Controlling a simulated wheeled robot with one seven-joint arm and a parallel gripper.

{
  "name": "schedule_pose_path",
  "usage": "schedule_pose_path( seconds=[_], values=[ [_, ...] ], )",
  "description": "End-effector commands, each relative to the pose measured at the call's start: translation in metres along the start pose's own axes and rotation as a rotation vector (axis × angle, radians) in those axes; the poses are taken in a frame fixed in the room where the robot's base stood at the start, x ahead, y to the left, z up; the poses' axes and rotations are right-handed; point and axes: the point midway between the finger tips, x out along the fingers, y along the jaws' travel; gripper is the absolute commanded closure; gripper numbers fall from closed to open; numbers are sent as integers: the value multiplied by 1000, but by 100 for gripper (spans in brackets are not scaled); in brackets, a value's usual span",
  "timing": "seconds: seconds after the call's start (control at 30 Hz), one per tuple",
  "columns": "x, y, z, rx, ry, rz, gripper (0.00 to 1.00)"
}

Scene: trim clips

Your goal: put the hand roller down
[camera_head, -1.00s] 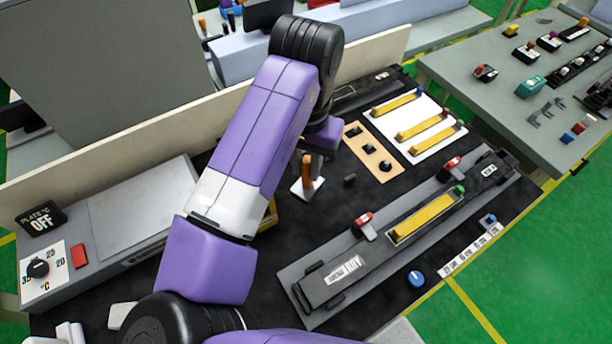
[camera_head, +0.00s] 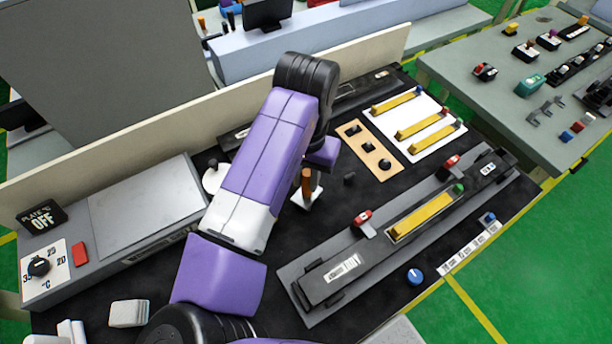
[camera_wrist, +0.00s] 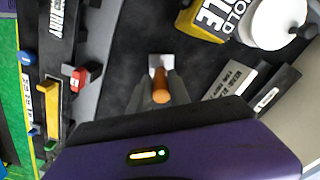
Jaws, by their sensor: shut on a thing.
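The hand roller has an orange-brown handle (camera_head: 307,182) and a pale plate-like end; it stands roughly upright over the black mat (camera_head: 345,205). In the wrist view the orange handle (camera_wrist: 161,96) points at the camera, between the two grey fingers of my gripper (camera_wrist: 160,84). My gripper is shut on it. The pale end (camera_wrist: 160,61) shows just beyond the fingertips. I cannot tell whether it touches the mat. In the head view my arm hides most of the fingers.
The long grey fixture (camera_head: 345,270) with red clamps lies to the right. A tan board (camera_head: 368,148) and a white board of yellow strips (camera_head: 432,112) are behind. The wrist view shows a yellow block (camera_wrist: 207,20) and a white round thing (camera_wrist: 275,22). Bare mat surrounds the roller.

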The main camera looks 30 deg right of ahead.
Motion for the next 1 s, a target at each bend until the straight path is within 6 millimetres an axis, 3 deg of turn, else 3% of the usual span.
schedule_pose_path(
  seconds=[0.27, 0.3, 0.4, 0.77, 1.0],
  values=[
    [11, 1, 1, -3, -7, 3, 100],
    [11, 1, 1, -3, -8, 4, 72],
    [11, 1, 1, -2, -6, 3, 56],
    [5, 0, 1, -1, -4, 1, 56],
    [-27, 0, 0, 0, 0, -1, 56]
  ],
)
